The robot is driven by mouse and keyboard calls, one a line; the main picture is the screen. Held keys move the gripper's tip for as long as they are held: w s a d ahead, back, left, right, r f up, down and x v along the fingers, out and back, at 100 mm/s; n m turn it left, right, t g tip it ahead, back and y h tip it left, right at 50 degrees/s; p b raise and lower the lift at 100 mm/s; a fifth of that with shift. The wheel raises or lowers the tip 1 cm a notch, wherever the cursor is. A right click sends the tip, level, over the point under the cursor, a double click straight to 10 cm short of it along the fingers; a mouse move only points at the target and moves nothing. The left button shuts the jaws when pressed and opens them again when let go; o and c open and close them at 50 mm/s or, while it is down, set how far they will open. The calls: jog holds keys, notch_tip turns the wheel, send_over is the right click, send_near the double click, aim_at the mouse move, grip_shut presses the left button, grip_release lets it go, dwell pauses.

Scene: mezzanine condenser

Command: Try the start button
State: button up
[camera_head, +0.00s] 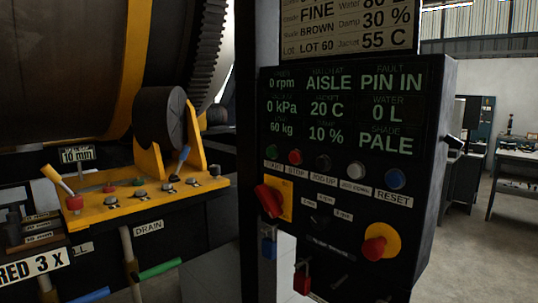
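A black control panel (305,233) stands right of centre, facing me at an angle. Its green button (271,150) is at the left end of the top button row, above a label that seems to read START. A red button (295,157) labelled STOP is next to it, then a black (323,163), a white (359,170) and a blue button (395,179) labelled RESET. The display (335,108) reads 0 rpm, AISLE, FAULT PIN IN, 0 kPa, 20 C, 0 L, 60 kg, 10 %, PALE. My gripper is not in view.
A red rotary handle (269,200) and a red emergency-type knob (375,247) stick out below the buttons. A yellow valve bench (150,208) and a large drum (60,70) are left. Open floor (480,260) shows right.

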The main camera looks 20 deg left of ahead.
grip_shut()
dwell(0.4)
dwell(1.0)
